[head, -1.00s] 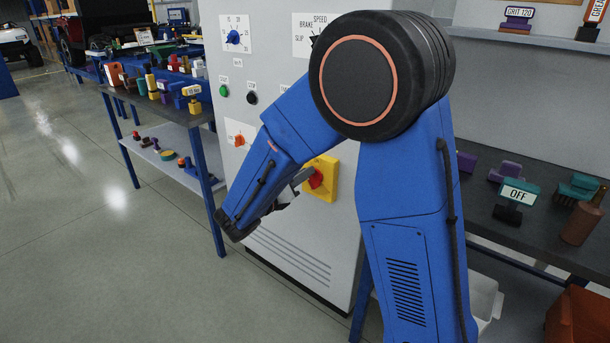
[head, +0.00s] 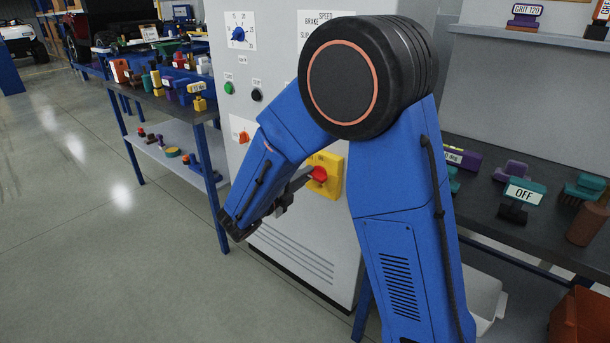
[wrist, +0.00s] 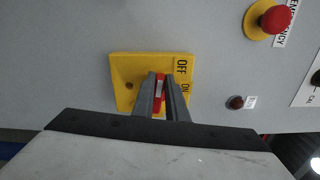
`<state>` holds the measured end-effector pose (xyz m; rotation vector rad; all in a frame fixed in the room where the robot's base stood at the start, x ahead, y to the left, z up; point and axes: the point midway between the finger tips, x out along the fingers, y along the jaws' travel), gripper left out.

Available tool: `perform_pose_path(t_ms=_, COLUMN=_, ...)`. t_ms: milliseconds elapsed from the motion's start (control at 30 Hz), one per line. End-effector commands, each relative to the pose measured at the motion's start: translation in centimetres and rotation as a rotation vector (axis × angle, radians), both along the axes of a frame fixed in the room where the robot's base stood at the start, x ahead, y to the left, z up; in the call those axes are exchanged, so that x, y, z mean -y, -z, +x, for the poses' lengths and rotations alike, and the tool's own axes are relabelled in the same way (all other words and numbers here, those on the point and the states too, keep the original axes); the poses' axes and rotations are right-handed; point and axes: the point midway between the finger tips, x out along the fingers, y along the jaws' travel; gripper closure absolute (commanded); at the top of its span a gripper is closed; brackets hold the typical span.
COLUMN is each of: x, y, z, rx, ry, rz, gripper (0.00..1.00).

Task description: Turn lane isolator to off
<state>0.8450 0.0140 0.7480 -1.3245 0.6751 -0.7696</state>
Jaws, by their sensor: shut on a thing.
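The lane isolator is a red rotary handle (head: 320,174) on a yellow plate (head: 333,187), low on the front of the grey cabinet. In the wrist view the yellow plate (wrist: 124,92) carries the words OFF and ON along its right side. My gripper (wrist: 160,90) is shut on the red handle (wrist: 159,88), one finger on each side of it. The fingers hide part of the handle, and its exact angle is hard to read. In the head view my gripper (head: 306,180) reaches the handle from the left.
The grey cabinet (head: 290,240) also carries an orange-red knob (head: 244,137), green and black buttons and a blue dial. In the wrist view a red emergency button (wrist: 275,19) is at upper right. Loaded benches stand left and right, the right one with an OFF sign (head: 523,194).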

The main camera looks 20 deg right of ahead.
Motion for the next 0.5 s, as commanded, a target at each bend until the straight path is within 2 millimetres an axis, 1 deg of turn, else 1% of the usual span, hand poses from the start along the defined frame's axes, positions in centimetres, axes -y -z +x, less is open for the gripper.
perform_pose_path(t_ms=200, x=-0.08, y=0.31, z=0.03, rx=-0.078, ry=-0.002, rz=-0.056, gripper=1.00)
perform_pose_path(t_ms=500, x=-0.09, y=0.44, z=0.02, rx=-0.119, ry=-0.002, rz=-0.085, gripper=1.00)
